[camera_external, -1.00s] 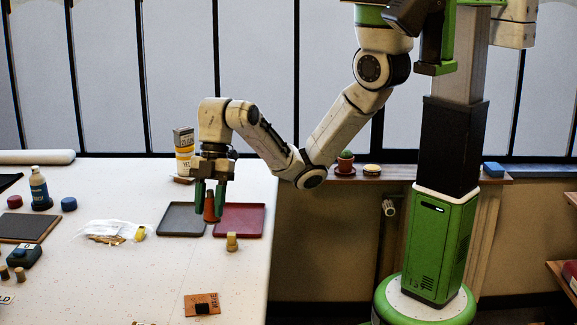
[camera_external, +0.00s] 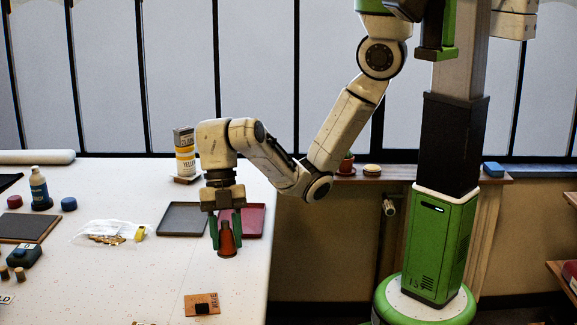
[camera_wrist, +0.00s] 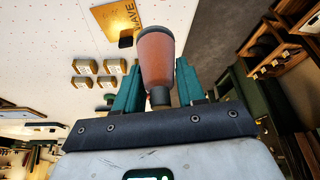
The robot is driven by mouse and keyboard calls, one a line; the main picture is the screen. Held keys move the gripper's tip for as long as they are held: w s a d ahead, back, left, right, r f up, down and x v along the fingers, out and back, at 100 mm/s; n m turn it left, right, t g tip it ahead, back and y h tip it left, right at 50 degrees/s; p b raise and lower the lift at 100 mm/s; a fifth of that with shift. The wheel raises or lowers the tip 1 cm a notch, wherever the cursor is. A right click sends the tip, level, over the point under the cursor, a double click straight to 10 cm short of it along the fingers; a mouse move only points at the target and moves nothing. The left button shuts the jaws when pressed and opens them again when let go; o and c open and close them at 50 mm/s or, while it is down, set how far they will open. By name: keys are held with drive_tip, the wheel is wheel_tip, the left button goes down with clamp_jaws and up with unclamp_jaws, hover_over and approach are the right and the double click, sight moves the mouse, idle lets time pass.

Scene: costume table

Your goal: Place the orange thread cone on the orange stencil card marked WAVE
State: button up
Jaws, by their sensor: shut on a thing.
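The orange thread cone (camera_external: 227,242) is between the two green fingers of my gripper (camera_external: 226,230), upright with its narrow end up. My gripper is shut on it. In the wrist view, the cone (camera_wrist: 157,58) sits between the fingertips (camera_wrist: 157,72). I cannot tell how far its base is above the table. The orange stencil card (camera_external: 190,306) lies nearer the camera, toward the table's front right, apart from the cone. The wrist view shows the card marked WAVE (camera_wrist: 110,18). A small black thing (camera_external: 202,308) is on the card.
A grey tray (camera_external: 181,219) and a red tray (camera_external: 254,221) lie behind the gripper. A clear bag (camera_external: 108,234) lies to the left. The yellow-labelled can (camera_external: 184,152) stands farther back. The table between cone and card looks clear. The table's right edge is close.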

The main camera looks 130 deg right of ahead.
drive_tip(key=w+f+b, duration=0.5)
drive_tip(key=shift+w+d+f+b, duration=0.15)
drive_tip(key=shift+w+f+b, duration=0.15)
drive_tip(key=shift+w+b, duration=0.1)
drive_tip(key=shift+w+d+f, duration=0.1)
drive_tip(key=shift+w+f, duration=0.45)
drive_tip(key=shift+w, duration=0.15)
drive_tip(key=shift+w+f+p, duration=0.2)
drive_tip(key=shift+f+p, duration=0.15)
drive_tip(key=shift+f, duration=1.4)
drive_tip(key=shift+f, duration=0.1)
drive_tip(key=o, duration=1)
drive_tip(key=shift+o, duration=0.2)
drive_tip(key=p+v, duration=0.3)
drive_tip(key=v, duration=0.9)
drive_tip(key=shift+d, duration=0.1)
